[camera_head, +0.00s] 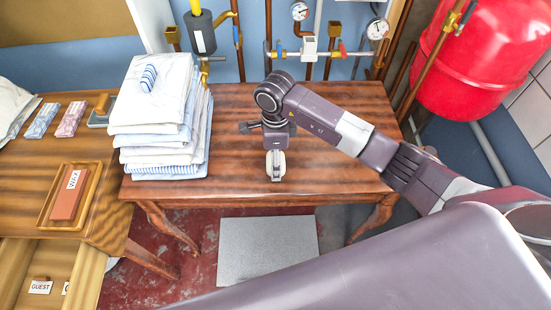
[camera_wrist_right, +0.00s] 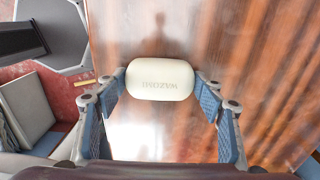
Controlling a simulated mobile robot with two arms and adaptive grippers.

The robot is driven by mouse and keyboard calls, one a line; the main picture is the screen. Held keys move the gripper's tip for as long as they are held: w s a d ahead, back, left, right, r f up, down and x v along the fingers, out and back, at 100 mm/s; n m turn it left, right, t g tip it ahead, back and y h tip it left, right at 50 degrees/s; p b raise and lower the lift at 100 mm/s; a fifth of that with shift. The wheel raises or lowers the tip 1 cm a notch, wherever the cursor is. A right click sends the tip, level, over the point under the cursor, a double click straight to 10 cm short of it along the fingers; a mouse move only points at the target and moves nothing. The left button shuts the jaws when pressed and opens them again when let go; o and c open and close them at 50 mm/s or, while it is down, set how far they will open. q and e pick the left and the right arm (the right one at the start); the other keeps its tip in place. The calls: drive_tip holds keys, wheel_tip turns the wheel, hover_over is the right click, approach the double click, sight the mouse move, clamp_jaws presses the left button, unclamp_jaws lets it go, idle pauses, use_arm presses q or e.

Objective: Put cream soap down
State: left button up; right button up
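The cream soap (camera_wrist_right: 160,80) is a pale oval bar with lettering on its face. It sits between the two fingertips of my right gripper (camera_wrist_right: 160,84) in the right wrist view, with a fingertip against each end. The soap (camera_head: 276,164) also shows below my right gripper in the head view, over the middle of the brown wooden table (camera_head: 330,115). I cannot tell whether the soap touches the tabletop. My left gripper is not in view.
Folded linens (camera_head: 160,130) are stacked left of the gripper, with a small striped bundle (camera_head: 148,78) on top. A second table on the left holds a wooden tray (camera_head: 48,222) with a reddish block. Pipes and gauges line the back wall. The table's right part is clear.

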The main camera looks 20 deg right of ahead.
drive_tip(key=o, duration=0.4)
drive_tip(key=shift+r, duration=0.2)
drive_tip(key=shift+w+r, duration=0.1)
drive_tip(key=shift+r, duration=0.2)
wheel_tip(320, 180, up, 11)
drive_tip(key=b, duration=0.2)
drive_tip(key=shift+r, duration=0.2)
